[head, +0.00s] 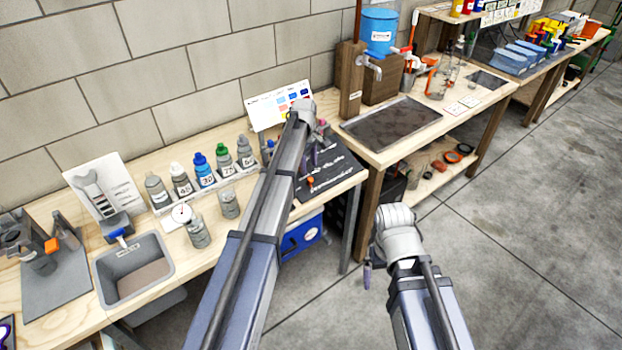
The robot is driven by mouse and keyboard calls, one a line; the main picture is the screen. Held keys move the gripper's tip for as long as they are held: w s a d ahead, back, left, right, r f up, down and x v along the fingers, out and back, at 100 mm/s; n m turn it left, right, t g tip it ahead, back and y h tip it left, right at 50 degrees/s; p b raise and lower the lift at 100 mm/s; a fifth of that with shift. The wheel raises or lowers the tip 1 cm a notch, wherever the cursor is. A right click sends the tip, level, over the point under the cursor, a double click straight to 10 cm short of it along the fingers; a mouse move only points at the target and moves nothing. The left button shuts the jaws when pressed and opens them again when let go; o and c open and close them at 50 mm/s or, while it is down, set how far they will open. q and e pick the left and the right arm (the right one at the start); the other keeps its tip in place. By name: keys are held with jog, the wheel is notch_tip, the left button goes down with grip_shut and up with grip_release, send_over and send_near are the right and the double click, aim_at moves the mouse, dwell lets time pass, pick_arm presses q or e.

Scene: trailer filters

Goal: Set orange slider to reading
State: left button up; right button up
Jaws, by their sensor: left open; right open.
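A small orange block (52,245) sits on a dark upright device on a grey plate (68,284) at the far left of the bench. It may be the slider, but any scale or reading on it is too small to see. My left gripper (309,160) is open above the black mat (335,167), well to the right of that device, and partly hidden by its own arm. My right gripper (367,275) is open over the floor in front of the bench gap. Its fingers are mostly hidden. Neither gripper is seen holding anything.
A second bench holds a blue bucket (379,33) and a dark tray (390,131). The floor at right is clear.

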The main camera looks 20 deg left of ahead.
aim_at(310, 179)
pick_arm(q)
jog(key=f+b, duration=0.6)
jog(key=f, duration=0.1)
jog(key=shift+w+d, duration=0.15)
jog(key=shift+w, duration=0.05)
jog(key=shift+r, duration=0.1)
grip_shut()
dwell(1.2)
